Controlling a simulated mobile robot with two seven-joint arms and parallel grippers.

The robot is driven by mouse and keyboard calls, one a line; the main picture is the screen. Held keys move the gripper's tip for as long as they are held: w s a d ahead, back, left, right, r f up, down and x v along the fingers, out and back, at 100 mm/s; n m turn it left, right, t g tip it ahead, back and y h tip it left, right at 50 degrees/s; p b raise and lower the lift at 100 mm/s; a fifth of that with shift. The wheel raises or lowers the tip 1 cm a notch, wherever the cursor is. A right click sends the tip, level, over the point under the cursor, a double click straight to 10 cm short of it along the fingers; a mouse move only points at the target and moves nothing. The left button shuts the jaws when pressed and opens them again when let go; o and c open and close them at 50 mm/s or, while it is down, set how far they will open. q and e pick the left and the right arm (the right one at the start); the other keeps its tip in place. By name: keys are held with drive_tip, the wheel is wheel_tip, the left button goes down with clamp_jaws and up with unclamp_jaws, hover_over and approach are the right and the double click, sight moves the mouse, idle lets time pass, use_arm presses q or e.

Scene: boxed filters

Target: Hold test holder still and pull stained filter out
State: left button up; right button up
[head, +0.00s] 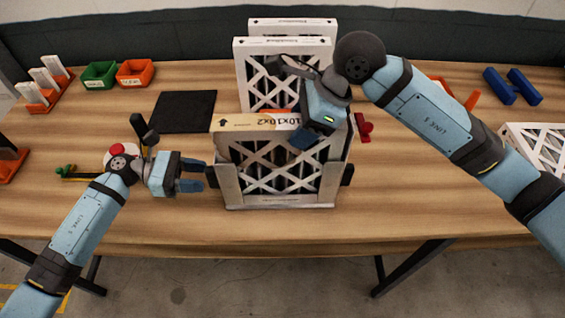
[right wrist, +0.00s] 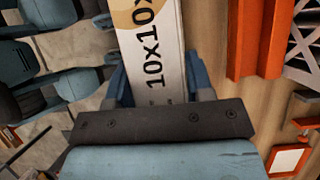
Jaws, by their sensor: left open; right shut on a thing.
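The test holder (head: 222,186) is a grey open-topped frame with black knobs at its sides, standing near the table's front middle. The stained filter (head: 262,152) stands upright in it, with a white lattice over brownish, darkened media and a cardboard top edge marked 10x10x2. My right gripper (head: 312,134) is shut on the right part of that top edge; the right wrist view shows the labelled edge (right wrist: 158,45) between its fingers (right wrist: 160,82). My left gripper (head: 190,175) is open and empty, just left of the holder's left knob (head: 212,176). The filter's lower edge is hard to make out.
Two white filters (head: 255,75) stand upright behind the holder. A black mat (head: 184,111) lies to the left, with green (head: 99,76) and orange (head: 135,74) bins beyond. A red item (head: 363,127) is right of the holder.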

sight(213, 176)
use_arm(q)
drive_tip(key=shift+d+f, duration=0.15)
drive_tip(key=shift+d, duration=0.85)
drive_tip(key=shift+d+f, duration=0.1)
drive_tip(key=shift+d, duration=0.9)
drive_tip(key=c, duration=0.7)
drive_tip(key=shift+o, duration=0.2)
drive_tip(key=shift+r, duration=0.2)
use_arm(e)
drive_tip(key=shift+r, duration=0.15)
drive_tip(key=shift+r, duration=1.9)
